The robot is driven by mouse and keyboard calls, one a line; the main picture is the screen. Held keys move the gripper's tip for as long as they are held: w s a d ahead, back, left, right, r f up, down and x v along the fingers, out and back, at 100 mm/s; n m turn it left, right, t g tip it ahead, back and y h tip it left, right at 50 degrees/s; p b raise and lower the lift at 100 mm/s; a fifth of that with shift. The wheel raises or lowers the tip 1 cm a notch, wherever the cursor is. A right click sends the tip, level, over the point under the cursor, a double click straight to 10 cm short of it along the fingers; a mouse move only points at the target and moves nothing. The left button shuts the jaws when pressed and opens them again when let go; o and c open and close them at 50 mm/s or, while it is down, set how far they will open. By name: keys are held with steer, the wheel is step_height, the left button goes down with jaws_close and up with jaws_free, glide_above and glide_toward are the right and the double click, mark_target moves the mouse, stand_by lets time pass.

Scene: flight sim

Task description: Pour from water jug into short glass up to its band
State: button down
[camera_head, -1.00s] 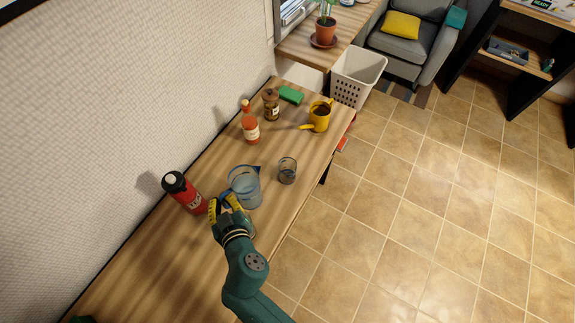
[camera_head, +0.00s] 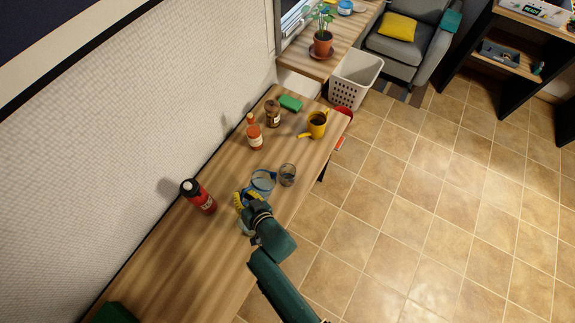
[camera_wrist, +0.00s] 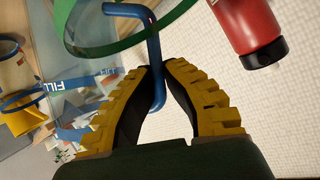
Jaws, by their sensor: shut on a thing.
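My gripper (camera_head: 246,199) is shut on the jug's blue handle, which shows between the yellow fingers (camera_wrist: 157,88) in the wrist view (camera_wrist: 156,50). The short glass stands upright on the table. Its water level is too small to read. In the wrist view, the lettering "FILL" and blue bands show through clear surfaces that overlap, so I cannot tell which vessel bears them.
A red bottle (camera_head: 203,199) stands left of my gripper. An orange sauce bottle (camera_head: 254,135), brown jar (camera_head: 273,114), green sponge (camera_head: 290,103) and yellow mug (camera_head: 317,125) stand farther back on the wooden table (camera_head: 190,265). A clear vessel, partly hidden, is just below my gripper.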

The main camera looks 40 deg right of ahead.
mark_target(250, 188)
steer(key=shift+d+r+b, duration=0.1)
steer(key=shift+d+b, duration=0.35)
steer(key=shift+b, duration=0.25)
steer(key=shift+d+r+m+b, duration=0.15)
steer(key=shift+d+m+b, duration=0.1)
steer(key=shift+m+b, duration=0.05)
steer(key=shift+d+m+b, duration=0.3)
steer(key=shift+d+b, duration=0.15)
steer(key=shift+b, duration=0.25)
steer(key=shift+d+r+y, duration=0.1)
steer(key=shift+r+y, duration=0.1)
steer(key=shift+y, duration=0.3)
steer(key=shift+w+r, duration=0.15)
steer(key=shift+d, duration=0.1)
steer(key=shift+s+d+r+m+y+b, duration=0.15)
steer(key=shift+s+d+m+y+b, duration=0.1)
steer(key=shift+m+y+b, duration=0.1)
steer(key=shift+d+r+m+t+y+b, duration=0.35)
steer(key=shift+d+m+b, duration=0.15)
steer(key=shift+d, duration=0.1)
